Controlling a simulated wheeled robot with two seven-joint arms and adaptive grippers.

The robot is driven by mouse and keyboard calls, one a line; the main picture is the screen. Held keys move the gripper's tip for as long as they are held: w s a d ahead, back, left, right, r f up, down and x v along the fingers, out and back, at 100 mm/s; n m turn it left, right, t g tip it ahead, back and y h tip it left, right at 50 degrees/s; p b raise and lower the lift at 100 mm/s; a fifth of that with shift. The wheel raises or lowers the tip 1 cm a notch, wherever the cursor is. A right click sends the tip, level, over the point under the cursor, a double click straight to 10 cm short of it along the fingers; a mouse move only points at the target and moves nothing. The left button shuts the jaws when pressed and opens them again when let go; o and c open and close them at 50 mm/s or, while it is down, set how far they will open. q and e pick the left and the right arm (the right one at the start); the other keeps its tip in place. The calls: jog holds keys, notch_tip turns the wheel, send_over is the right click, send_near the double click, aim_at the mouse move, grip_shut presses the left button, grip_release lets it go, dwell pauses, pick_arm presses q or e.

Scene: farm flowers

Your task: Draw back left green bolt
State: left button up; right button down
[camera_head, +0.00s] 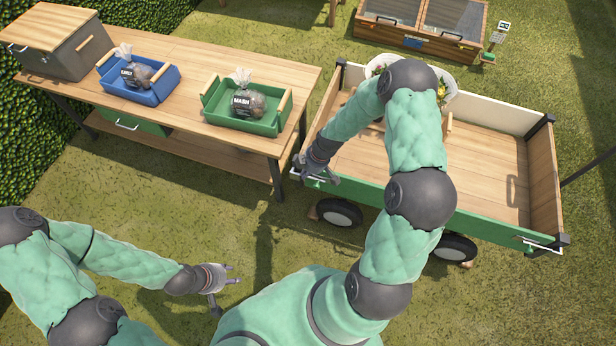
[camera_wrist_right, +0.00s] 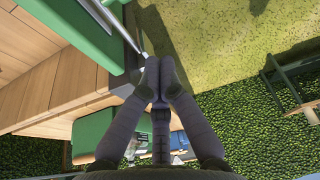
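The wagon's left green bolt, a pale metal rod, sits at the left end of the green side panel (camera_head: 470,222). In the head view my right gripper (camera_head: 318,178) is at that corner and covers much of the bolt. In the right wrist view the bolt (camera_wrist_right: 120,27) runs along the panel, and its end lies right beside my right fingertips (camera_wrist_right: 160,62). Those fingers are closed together; whether the bolt is between them I cannot tell. My left gripper (camera_head: 231,284) is open and empty over the grass, away from the wagon.
The wagon (camera_head: 490,170) has a similar bolt (camera_head: 541,246) at its right end. A wooden table (camera_head: 190,110) stands left of it with a blue tray (camera_head: 150,95), a green tray (camera_head: 270,125) and a box (camera_head: 75,60). A cold frame (camera_head: 415,42) stands behind. Grass between is open.

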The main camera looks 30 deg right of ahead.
jog(key=b+x, duration=0.2)
jog(key=x, duration=0.7)
jog(key=shift+s+d+r+b, duration=0.2)
jog(key=shift+s+d+b, duration=0.25)
jog(key=shift+s+d, duration=0.25)
jog(key=shift+s+d+r+b, duration=0.2)
jog(key=shift+s+d+b, duration=0.2)
jog(key=shift+s+d, duration=0.35)
jog(key=shift+w+d, duration=0.1)
jog(key=s+d+b, duration=0.2)
jog(key=s, duration=0.1)
jog(key=shift+d, duration=0.25)
